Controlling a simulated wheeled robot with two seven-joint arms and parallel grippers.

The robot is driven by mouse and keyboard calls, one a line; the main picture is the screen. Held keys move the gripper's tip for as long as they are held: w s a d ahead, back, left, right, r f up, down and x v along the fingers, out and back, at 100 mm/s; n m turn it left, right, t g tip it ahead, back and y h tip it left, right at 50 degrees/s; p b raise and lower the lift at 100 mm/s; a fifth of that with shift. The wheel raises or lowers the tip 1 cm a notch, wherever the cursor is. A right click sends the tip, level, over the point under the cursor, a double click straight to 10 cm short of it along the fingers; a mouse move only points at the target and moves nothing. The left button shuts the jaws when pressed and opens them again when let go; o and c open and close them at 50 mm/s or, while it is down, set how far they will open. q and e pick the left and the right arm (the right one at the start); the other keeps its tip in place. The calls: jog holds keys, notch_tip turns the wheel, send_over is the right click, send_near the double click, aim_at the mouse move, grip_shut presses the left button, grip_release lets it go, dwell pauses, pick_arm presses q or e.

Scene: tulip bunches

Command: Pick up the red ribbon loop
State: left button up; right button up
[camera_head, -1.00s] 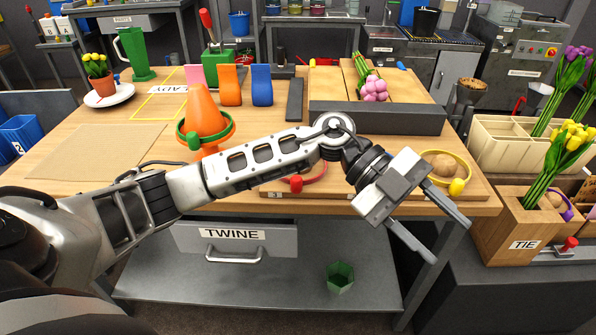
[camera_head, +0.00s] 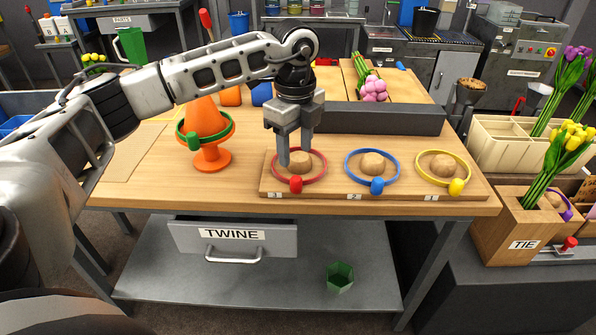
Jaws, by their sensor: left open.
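The red ribbon loop (camera_head: 320,178) lies around a round wooden knob (camera_head: 301,160) at the left end of a wooden board (camera_head: 340,191), with its red bead at the front. My left gripper (camera_head: 296,155) is open and points down over the red loop, its fingers at the knob and the loop's left and upper part. I cannot tell whether the fingers touch the loop. My right gripper is not in view.
A blue loop (camera_head: 346,168) and a yellow loop (camera_head: 468,170) lie around knobs to the right. An orange cone (camera_head: 207,118) with a green loop (camera_head: 183,136) stands at left. A grey-fronted tray (camera_head: 385,120) lies behind. The TWINE drawer (camera_head: 270,238) is below the table edge.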

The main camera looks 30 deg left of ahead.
pick_arm(q)
jog(key=shift+s+d+f+p, duration=0.1)
jog(key=shift+f+p, duration=0.05)
jog(key=shift+f, duration=1.65)
jog(key=shift+s+d+f+p, duration=0.1)
jog(key=shift+f+p, duration=0.05)
jog(key=shift+f, duration=1.6)
grip_shut()
